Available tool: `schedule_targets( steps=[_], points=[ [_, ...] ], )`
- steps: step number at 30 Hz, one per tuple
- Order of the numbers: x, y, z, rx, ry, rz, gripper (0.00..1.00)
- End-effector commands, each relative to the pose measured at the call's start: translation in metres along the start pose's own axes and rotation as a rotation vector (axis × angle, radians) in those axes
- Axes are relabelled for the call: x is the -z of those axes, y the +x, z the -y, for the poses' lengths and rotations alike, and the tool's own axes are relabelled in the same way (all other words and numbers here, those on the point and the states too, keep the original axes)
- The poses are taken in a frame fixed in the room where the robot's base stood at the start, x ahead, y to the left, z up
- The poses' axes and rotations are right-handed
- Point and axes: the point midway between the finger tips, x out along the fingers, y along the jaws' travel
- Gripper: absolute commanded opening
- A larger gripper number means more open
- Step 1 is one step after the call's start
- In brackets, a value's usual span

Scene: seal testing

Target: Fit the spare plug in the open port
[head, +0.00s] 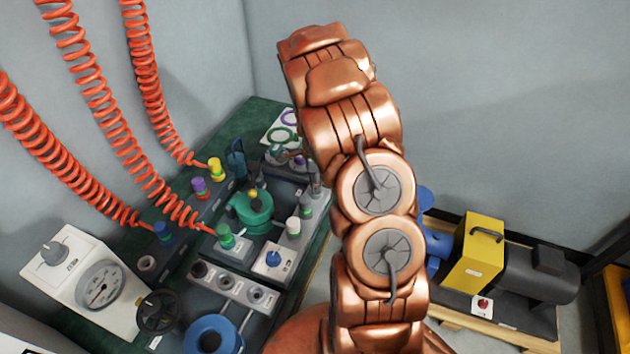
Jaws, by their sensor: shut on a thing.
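My copper arm (380,190) rises through the middle of the head view, and its upper end bends away over the bench. I cannot see my gripper or anything in it; the arm hides that area. On the green bench, a grey block (242,294) has several dark round ports (226,282) that look empty. Another round opening (147,263) shows at the left of the bench. I cannot tell which one is the open port. Yellow (217,168), purple (199,188), blue (163,232) and green (225,235) fittings stand upright on the bench. I cannot identify the spare plug.
A teal round housing (250,212) stands mid-bench, beside a white-capped fitting (293,227) and a blue knob on a white box (273,258). Red coiled hoses (150,90) hang at left. A gauge box (95,280) stands front left. A yellow machine (480,250) sits on a pallet at right.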

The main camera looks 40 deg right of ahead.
Motion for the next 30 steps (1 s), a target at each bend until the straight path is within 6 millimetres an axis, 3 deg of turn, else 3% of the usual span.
schedule_targets(
  steps=[15, 16, 24, 30],
  points=[
    [-0.0001, 0.0088, 0.0002, 0.000, 0.000, 0.000, 0.00],
    [0.0000, 0.0085, 0.0003, 0.000, 0.000, 0.000, 0.37],
    [0.0000, 0.0082, 0.0003, 0.000, 0.000, 0.000, 0.65],
    [0.0000, 0.0082, 0.0003, 0.000, 0.000, 0.000, 0.65]
  ],
)
